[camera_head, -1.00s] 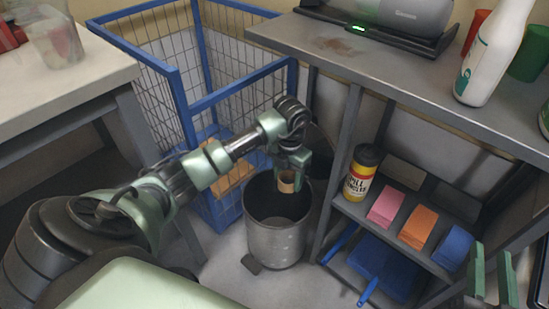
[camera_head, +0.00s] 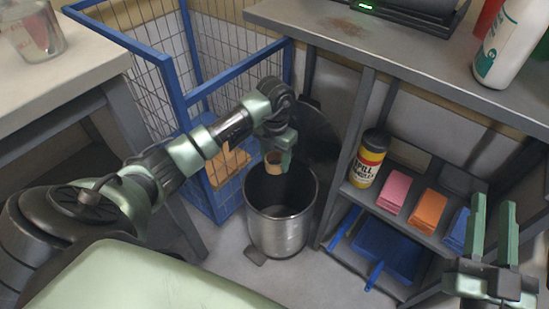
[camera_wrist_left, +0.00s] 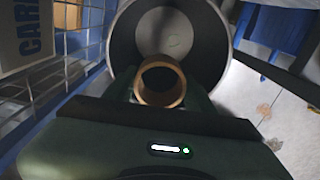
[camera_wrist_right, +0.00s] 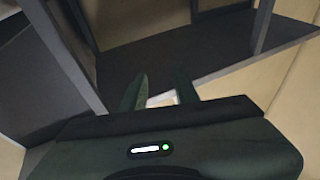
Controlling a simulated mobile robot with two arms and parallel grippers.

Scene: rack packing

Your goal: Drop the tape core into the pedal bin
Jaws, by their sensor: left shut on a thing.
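The tape core is a brown cardboard ring (camera_head: 274,160), also seen in the left wrist view (camera_wrist_left: 162,82). My left gripper (camera_head: 279,158) is shut on it and holds it over the mouth of the pedal bin. The pedal bin (camera_head: 278,232) is a round metal bin on the floor, its dark lid (camera_head: 318,130) raised behind it. In the left wrist view the bin's rim (camera_wrist_left: 222,50) surrounds the far side of the ring, and its inside looks empty. My right gripper (camera_head: 494,228) is at the right, its fingers apart with nothing visible between them.
A blue wire cage (camera_head: 182,100) with cardboard stands behind the bin at left. A grey bench (camera_head: 400,52) stands at right, its lower shelves holding a spill canister (camera_head: 367,160), pink (camera_head: 394,192) and orange (camera_head: 428,208) stacks, and a blue dustpan (camera_head: 380,252).

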